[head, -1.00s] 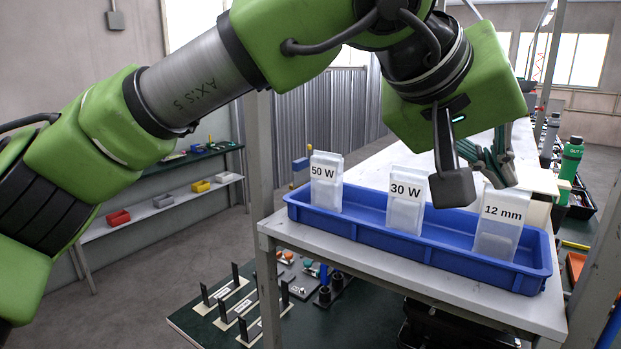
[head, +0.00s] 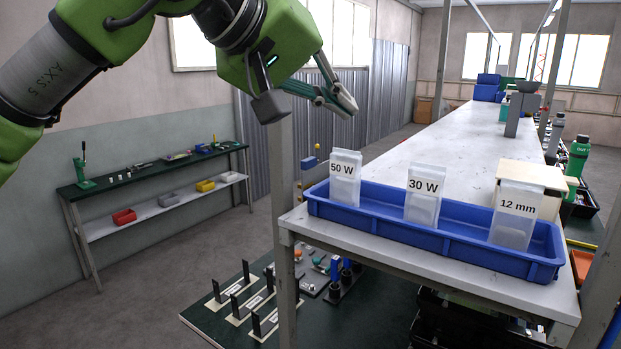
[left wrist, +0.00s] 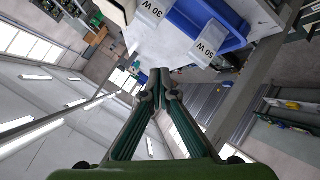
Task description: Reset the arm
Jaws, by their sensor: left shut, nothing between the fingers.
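My left arm comes in from the upper left in the head view. The tray holds three clear bags, labelled 50 W (head: 345,180), 30 W (head: 423,197) and 12 mm (head: 515,214), standing upright. The gripper is clear of all the bags. My right gripper is out of view.
The tray sits at the near end of a long white table (head: 450,140). A green bottle (head: 578,157) stands at the right. A lower dark green table (head: 215,325) carries fixtures. A shelf bench (head: 150,172) with small bins stands by the left wall.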

